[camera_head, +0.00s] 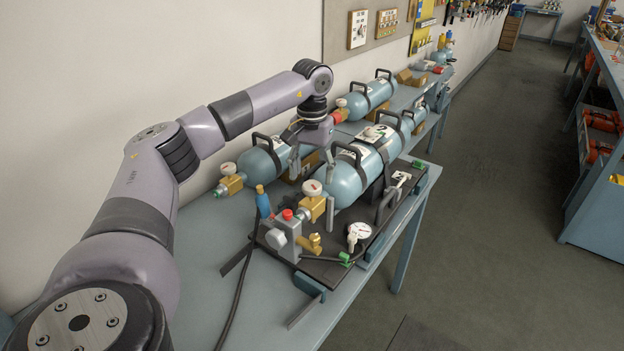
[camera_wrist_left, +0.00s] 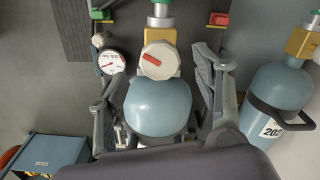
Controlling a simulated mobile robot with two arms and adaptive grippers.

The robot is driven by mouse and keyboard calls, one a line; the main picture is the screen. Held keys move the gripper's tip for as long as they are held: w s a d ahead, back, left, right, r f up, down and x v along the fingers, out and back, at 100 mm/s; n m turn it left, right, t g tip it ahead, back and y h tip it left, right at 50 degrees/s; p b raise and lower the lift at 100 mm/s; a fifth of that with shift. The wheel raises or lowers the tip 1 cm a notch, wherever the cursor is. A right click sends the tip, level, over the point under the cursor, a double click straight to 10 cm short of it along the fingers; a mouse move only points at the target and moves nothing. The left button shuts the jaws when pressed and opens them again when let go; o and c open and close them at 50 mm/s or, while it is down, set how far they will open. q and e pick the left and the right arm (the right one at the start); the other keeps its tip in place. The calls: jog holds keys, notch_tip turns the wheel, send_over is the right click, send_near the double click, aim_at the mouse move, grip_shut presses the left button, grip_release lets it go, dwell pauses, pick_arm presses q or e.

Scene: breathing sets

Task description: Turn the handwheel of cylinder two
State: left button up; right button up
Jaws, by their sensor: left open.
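A light blue cylinder (camera_head: 345,181) lies on a black backplate (camera_head: 329,268). Its brass valve carries a white handwheel (camera_head: 312,187) with a red mark. My left gripper (camera_head: 312,172) is open above this cylinder, behind the handwheel in the head view. In the left wrist view, the handwheel (camera_wrist_left: 159,61) and the cylinder's rounded end (camera_wrist_left: 158,107) show between the spread fingers of my left gripper (camera_wrist_left: 160,72), which holds nothing. My right gripper is not in view.
Another blue cylinder (camera_head: 256,167) with a brass valve lies toward the wall; it also shows in the wrist view (camera_wrist_left: 275,97). A gauge (camera_head: 358,232), a grey block with a red knob (camera_head: 287,214) and a black hose (camera_head: 240,290) are near the valve. The floor (camera_head: 490,220) is clear.

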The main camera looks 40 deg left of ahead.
aim_at(312, 185)
pick_arm(q)
notch_tip(312, 185, down, 2)
jog(key=shift+f, duration=0.2)
jog(key=shift+f+p, duration=0.3)
jog(key=shift+f, duration=0.25)
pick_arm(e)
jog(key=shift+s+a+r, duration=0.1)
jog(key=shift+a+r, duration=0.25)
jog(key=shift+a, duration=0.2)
pick_arm(q)
jog(key=shift+c, duration=0.5)
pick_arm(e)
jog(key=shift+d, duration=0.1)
pick_arm(q)
jog(key=c, duration=1.1)
jog(key=shift+o, duration=0.2)
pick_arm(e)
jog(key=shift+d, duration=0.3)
pick_arm(q)
jog(key=shift+n, duration=0.4)
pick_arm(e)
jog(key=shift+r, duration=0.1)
